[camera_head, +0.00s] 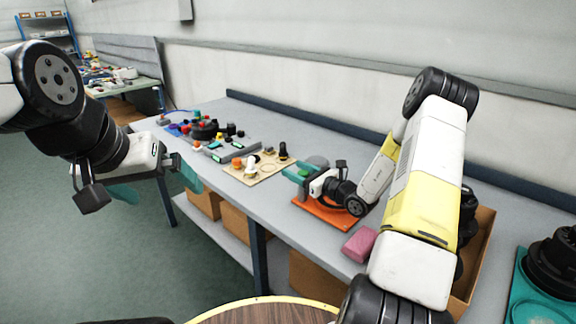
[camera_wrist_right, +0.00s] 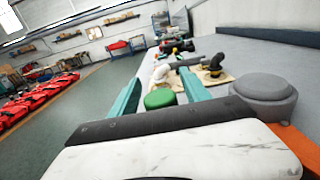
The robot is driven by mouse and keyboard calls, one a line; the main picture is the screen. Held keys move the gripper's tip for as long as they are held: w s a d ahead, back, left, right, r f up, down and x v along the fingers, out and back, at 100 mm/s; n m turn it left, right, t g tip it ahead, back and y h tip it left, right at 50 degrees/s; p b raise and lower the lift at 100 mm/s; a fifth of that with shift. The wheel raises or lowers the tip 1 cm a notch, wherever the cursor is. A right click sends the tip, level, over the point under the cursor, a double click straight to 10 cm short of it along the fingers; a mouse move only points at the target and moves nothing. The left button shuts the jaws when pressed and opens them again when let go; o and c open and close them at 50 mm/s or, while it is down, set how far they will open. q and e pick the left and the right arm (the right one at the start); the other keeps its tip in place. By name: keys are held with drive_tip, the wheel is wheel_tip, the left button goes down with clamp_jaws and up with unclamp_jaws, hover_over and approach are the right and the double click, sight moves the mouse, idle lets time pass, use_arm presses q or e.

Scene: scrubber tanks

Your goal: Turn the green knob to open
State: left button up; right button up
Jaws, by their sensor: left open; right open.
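The green knob (camera_wrist_right: 160,98) shows in the right wrist view as a short round green cap. It lies between the two teal fingers of my right gripper (camera_wrist_right: 157,90), with gaps to both sides; whether the fingertips reach around it I cannot tell. In the head view my right gripper (camera_head: 297,175) is low over the orange plate (camera_head: 325,214) on the bench, open, and its fingers hide most of the green knob. My left gripper (camera_head: 158,187) is open and empty over the floor, left of the bench.
A grey round knob (camera_wrist_right: 263,88) stands right beside my right gripper. A beige board (camera_head: 262,176) with several knobs lies farther along the bench. A pink block (camera_head: 360,244) and a cardboard box (camera_head: 483,240) are nearer. The bench front edge is clear.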

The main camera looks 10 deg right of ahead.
clamp_jaws()
drive_tip(key=shift+n+g+y, duration=0.4)
drive_tip(key=shift+y, duration=0.1)
drive_tip(key=shift+s+a+n+g+y, duration=0.15)
drive_tip(key=shift+s+n+g+y, duration=0.55)
drive_tip(key=shift+n+g, duration=1.95)
drive_tip(key=shift+s+a+n+g+y, duration=0.3)
drive_tip(key=shift+n+g+y, duration=1.1)
drive_tip(key=shift+g, duration=2.15)
drive_tip(key=shift+s+a+n+g+y, duration=0.1)
drive_tip(key=shift+s+n+g+y, duration=0.45)
drive_tip(key=shift+n+g, duration=2.25)
drive_tip(key=shift+s+g, duration=0.1)
drive_tip(key=shift+g, duration=0.5)
unclamp_jaws()
